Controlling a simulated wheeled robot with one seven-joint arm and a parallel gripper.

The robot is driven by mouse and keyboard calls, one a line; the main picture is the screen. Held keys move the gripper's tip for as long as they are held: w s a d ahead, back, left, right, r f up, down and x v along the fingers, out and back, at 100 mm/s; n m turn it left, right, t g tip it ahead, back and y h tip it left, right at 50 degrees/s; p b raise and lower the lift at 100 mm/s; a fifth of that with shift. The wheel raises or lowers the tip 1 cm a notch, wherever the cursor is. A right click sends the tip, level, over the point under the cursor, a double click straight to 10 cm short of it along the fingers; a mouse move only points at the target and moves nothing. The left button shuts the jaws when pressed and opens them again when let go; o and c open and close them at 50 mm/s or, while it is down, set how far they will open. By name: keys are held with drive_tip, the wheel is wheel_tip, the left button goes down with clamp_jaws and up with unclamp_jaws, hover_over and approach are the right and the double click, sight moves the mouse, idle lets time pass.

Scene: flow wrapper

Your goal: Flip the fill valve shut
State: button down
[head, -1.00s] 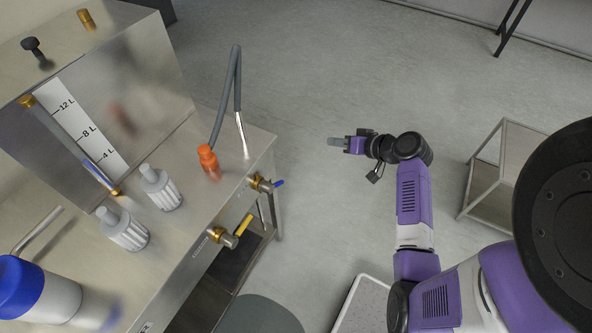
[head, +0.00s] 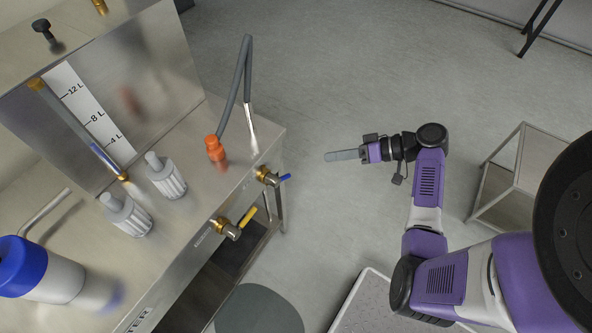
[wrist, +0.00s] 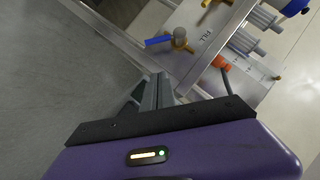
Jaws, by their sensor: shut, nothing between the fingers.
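The fill valve is a brass valve (head: 266,175) with a short blue handle (head: 285,177) on the front of the steel tank bench. In the wrist view the blue handle (wrist: 158,41) points left from the valve, with a "FILL" label on the panel beside it. My gripper (head: 330,156) is in the air to the right of the valve, clear of it. Its grey fingers (wrist: 158,88) are shut with nothing between them, below the valve in the wrist view. Nothing hides the blue handle.
A second brass valve (head: 228,228) with a yellow handle sits nearer on the same front. A round grey stool (head: 258,310) stands below. The floor around my gripper is clear.

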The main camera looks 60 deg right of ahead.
drive_tip(key=s+a+f+x, duration=0.1)
drive_tip(key=x, duration=1.1)
drive_tip(key=shift+a+f+p, duration=0.35)
drive_tip(key=shift+a+f, duration=0.1)
drive_tip(key=shift+f, duration=0.05)
